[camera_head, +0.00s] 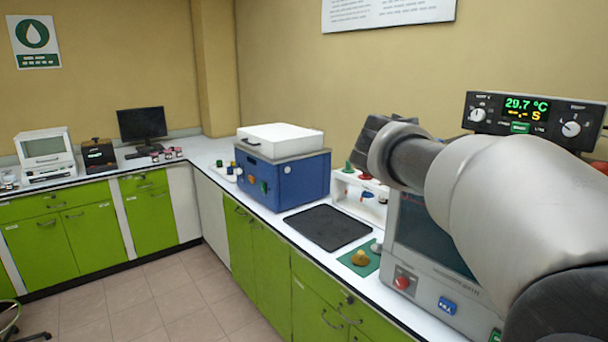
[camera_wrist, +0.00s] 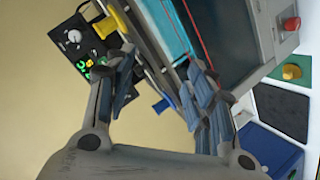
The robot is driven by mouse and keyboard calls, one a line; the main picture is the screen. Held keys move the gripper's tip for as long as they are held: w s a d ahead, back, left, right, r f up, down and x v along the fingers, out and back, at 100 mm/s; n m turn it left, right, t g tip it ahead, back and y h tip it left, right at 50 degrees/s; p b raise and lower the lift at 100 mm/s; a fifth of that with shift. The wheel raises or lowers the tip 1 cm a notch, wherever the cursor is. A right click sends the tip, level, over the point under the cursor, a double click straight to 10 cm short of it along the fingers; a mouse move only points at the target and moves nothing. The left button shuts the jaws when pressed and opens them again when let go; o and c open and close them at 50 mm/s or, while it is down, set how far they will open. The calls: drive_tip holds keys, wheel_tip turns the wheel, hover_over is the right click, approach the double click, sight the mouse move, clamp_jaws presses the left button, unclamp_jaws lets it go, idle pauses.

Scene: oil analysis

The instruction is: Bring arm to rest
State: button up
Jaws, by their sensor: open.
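My arm reaches in from the right in the head view, raised in front of the grey instrument (camera_head: 425,235). My gripper (camera_head: 378,132) is at its left end, above the counter, partly hidden by the wrist. In the wrist view my gripper (camera_wrist: 160,70) has its two fingers spread apart with nothing between them. Behind the fingers the wrist view shows the instrument tilted, with its dark screen (camera_wrist: 235,35) and red button (camera_wrist: 291,25). I see no contact between the fingers and the instrument, though the depth is hard to judge.
A control unit with a green readout (camera_head: 525,105) sits at the upper right. A blue box with a white lid (camera_head: 285,180), a black mat (camera_head: 325,227) and a yellow piece (camera_head: 359,257) on a green mat lie along the white counter.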

drive_tip(key=s+a+f+g+y, duration=0.1)
drive_tip(key=s+a+f+y, duration=0.2)
drive_tip(key=s, duration=0.8)
drive_tip(key=s+a+f+g+y, duration=0.1)
drive_tip(key=s+a+f+y, duration=0.3)
drive_tip(key=s+f, duration=0.7)
drive_tip(key=s+a+f+n+g+y, duration=0.1)
drive_tip(key=s+a+f+y, duration=0.2)
drive_tip(key=s+a+f, duration=0.4)
drive_tip(key=s+f, duration=0.1)
drive_tip(key=s, duration=0.3)
drive_tip(key=shift+a+y, duration=0.35)
drive_tip(key=shift+y, duration=0.05)
drive_tip(key=shift+s+r, duration=0.1)
